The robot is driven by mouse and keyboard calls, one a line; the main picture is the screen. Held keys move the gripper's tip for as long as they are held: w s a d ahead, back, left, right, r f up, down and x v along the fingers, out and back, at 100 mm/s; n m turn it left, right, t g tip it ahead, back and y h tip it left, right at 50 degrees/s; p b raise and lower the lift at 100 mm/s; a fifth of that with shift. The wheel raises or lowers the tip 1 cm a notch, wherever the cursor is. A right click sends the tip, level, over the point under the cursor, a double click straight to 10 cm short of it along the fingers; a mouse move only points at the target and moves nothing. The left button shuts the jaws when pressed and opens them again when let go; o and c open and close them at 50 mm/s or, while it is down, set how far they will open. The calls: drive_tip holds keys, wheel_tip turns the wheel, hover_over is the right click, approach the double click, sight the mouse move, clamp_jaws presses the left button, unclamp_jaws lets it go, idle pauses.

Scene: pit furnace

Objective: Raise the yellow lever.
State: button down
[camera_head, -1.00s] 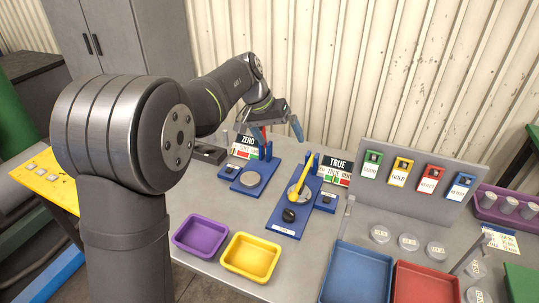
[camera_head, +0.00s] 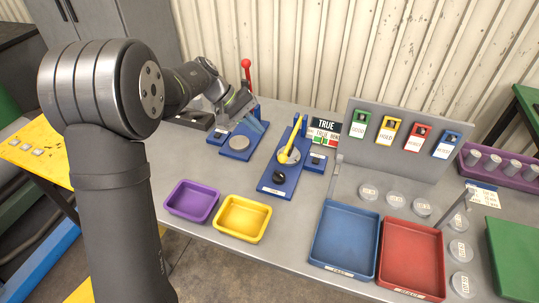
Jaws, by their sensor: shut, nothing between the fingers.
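The yellow lever (camera_head: 290,142) lies low along its blue base (camera_head: 269,189), slanting from the blue bracket at the back toward the front, over a grey disc. A black round knob (camera_head: 279,177) sits at its front end; I cannot tell whether it is part of the lever. My gripper (camera_head: 260,127) is shut and empty, left of the yellow lever and apart from it. It hangs over the neighbouring blue base (camera_head: 236,152), hiding part of that unit.
A red-knobbed lever (camera_head: 246,64) stands upright close behind my gripper. A TRUE sign (camera_head: 325,124) stands right of the yellow lever. Purple (camera_head: 192,217) and yellow (camera_head: 243,236) trays lie in front; blue (camera_head: 318,238) and red (camera_head: 411,275) trays lie front right. A grey panel (camera_head: 392,165) stands behind them.

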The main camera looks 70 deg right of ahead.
wheel_tip(320, 180, down, 6)
drive_tip(key=w+a+n+g+h, duration=0.1)
drive_tip(key=w+a+n+g, duration=0.1)
drive_tip(key=n, duration=0.6)
drive_tip(key=shift+w+a+g+h, duration=0.3)
drive_tip(key=shift+a+g+h, duration=0.15)
drive_tip(key=shift+g, duration=0.15)
drive_tip(key=x, duration=1)
drive_tip(key=shift+r, duration=0.15)
